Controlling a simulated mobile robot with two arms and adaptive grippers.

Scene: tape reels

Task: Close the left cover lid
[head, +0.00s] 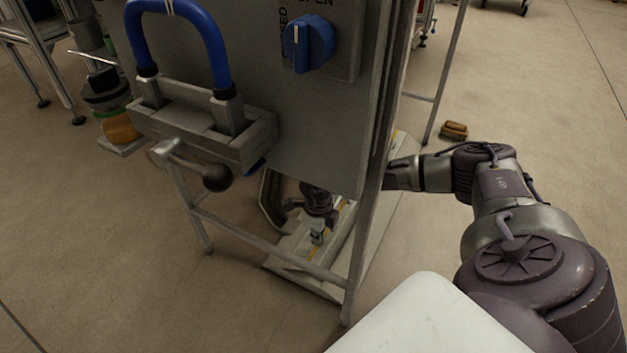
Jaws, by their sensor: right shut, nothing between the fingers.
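A grey metal panel (320,125) on a stand fills the middle of the head view. It carries a blue rotary knob (307,43) with lettering around it. I cannot make out for certain which part is the left cover lid. My right arm comes in from the right and passes behind the panel's right edge, which hides part of it. My right gripper (316,229) shows below the panel's lower edge, pointing down. It is shut and empty. My left gripper is out of view.
A blue curved handle or hose (207,30) and a lever with a dark ball knob (216,178) stick out at the left. The stand's thin legs (270,246) are close to my right gripper. A small brown object (453,131) lies on the open floor at right.

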